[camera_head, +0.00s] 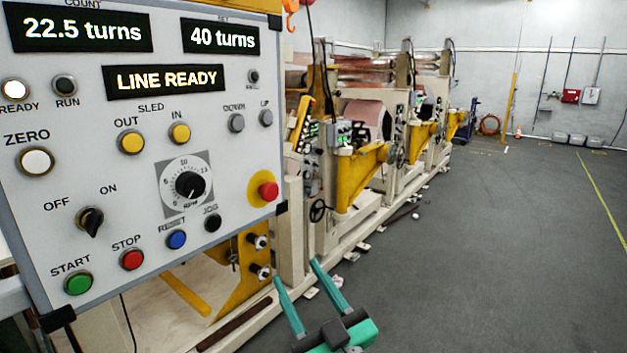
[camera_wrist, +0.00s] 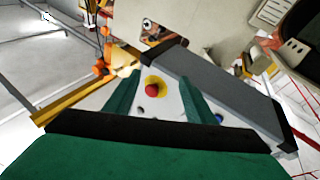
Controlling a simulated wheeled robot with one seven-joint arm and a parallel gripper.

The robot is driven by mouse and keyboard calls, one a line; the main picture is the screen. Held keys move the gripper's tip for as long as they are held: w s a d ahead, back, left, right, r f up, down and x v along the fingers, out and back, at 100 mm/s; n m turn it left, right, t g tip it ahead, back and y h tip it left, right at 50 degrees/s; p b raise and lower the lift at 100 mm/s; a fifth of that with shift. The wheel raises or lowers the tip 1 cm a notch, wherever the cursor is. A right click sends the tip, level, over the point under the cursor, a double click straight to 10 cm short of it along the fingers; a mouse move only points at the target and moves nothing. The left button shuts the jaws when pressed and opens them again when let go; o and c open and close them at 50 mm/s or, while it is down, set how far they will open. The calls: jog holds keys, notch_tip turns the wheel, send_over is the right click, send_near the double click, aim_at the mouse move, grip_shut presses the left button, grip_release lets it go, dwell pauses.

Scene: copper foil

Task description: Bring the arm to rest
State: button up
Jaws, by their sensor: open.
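My gripper (camera_head: 297,272) shows at the bottom centre of the head view, with two green fingers spread apart and nothing between them. It is in front of the lower right of the control panel (camera_head: 95,200), apart from it as far as I can tell. In the wrist view my gripper (camera_wrist: 160,76) is also open, with both fingers pointing towards the panel. The red knob on its yellow disc (camera_wrist: 152,89) appears between the fingers. The same red knob (camera_head: 268,191) is at the panel's right edge in the head view.
The displays read 22.5 turns, 40 turns and LINE READY. Yellow and cream machine frames (camera_head: 360,170) with copper foil rolls run back behind the panel. The grey floor (camera_head: 480,240) to the right is open, with a yellow line (camera_head: 601,205) at the far right.

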jog(key=s+d+f+m+h, duration=0.1)
jog(key=s+f+m+h, duration=0.25)
jog(key=f, duration=0.55)
jog(key=s+d+f+m+h, duration=0.1)
jog(key=s+f+m+h, duration=0.25)
jog(key=f, duration=0.65)
jog(key=s+d+f+m+h, duration=0.1)
jog(key=s+f+m+h, duration=0.2)
jog(key=f, duration=0.6)
jog(key=s+f+n+g, duration=0.1)
jog(key=s+f, duration=0.3)
jog(key=s, duration=1)
jog(key=s+f+n+g, duration=0.1)
jog(key=s+f, duration=0.4)
jog(key=s, duration=0.9)
jog(key=shift+s+a+f+g, duration=0.15)
jog(key=shift+a+g, duration=0.25)
jog(key=shift+g, duration=0.3)
jog(key=c, duration=0.4)
jog(key=shift+a, duration=0.1)
jog(key=shift+c, duration=0.4)
